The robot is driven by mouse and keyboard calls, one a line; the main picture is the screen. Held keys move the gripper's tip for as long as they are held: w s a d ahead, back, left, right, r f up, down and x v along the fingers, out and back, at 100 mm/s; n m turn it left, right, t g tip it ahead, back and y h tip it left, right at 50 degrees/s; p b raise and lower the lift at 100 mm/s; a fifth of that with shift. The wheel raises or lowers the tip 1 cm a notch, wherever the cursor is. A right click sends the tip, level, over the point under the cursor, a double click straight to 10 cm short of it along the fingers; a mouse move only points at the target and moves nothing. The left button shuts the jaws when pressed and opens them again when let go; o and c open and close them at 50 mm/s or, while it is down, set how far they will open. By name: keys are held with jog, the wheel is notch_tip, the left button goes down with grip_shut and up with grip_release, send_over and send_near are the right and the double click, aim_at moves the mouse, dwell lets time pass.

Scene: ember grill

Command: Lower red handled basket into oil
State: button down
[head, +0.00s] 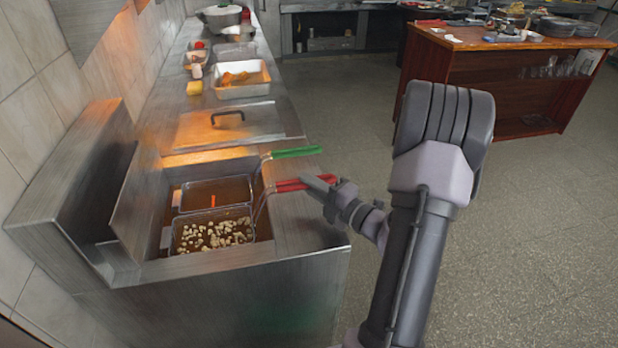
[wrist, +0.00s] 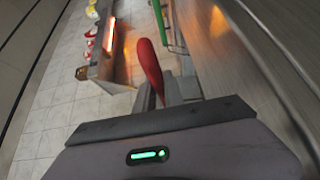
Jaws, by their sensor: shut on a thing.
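The red-handled basket (head: 214,233) sits in the fryer well in the head view, with pale pieces of food in it. It is the nearer of two baskets. Its red handle (head: 291,185) reaches right over the fryer's edge, and the handle also shows in the wrist view (wrist: 150,66). My gripper (head: 318,184) is at the outer end of this handle and shut on it. In the wrist view the red handle rises from between the fingers (wrist: 168,92). The brown oil (head: 262,225) shows around the baskets. I cannot tell how deep the basket sits in it.
A second basket (head: 200,194) with a green handle (head: 291,152) lies just behind. The fryer's raised metal back (head: 75,180) stands at left. A lidded counter section (head: 225,126) and a white tray of food (head: 242,80) are beyond. The floor at right is open up to a wooden counter (head: 490,80).

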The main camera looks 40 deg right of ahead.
jog(key=shift+f, duration=0.3)
jog(key=shift+f+b, duration=0.3)
jog(key=shift+f, duration=0.4)
jog(key=c, duration=1.4)
grip_release()
jog(key=shift+o, duration=0.2)
